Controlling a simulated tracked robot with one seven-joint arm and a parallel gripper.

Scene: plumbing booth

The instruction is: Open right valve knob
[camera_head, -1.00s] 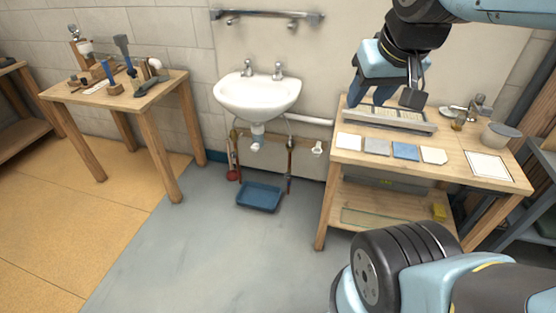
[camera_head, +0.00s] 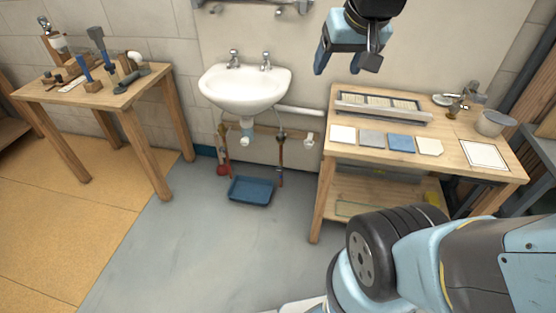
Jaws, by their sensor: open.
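A white sink (camera_head: 245,88) hangs on the wall, with two chrome taps, a left one (camera_head: 234,60) and a right one (camera_head: 266,61), on its back rim. Below it, a left pipe (camera_head: 223,148) and a right pipe (camera_head: 281,158) run down the wall. A small dark fitting sits at the top of the right pipe, too small to tell its setting. My gripper (camera_head: 346,64) is open and empty, pointing down, right of the sink and above the workbench's left end in the picture. It appears apart from the sink and pipes.
A blue tray (camera_head: 252,190) lies on the floor under the sink. A workbench (camera_head: 345,151) with tiles stands right, and a tool table (camera_head: 140,90) left. A white fitting (camera_head: 309,139) sits on the wall near the workbench leg. The grey floor (camera_head: 190,245) in front is clear.

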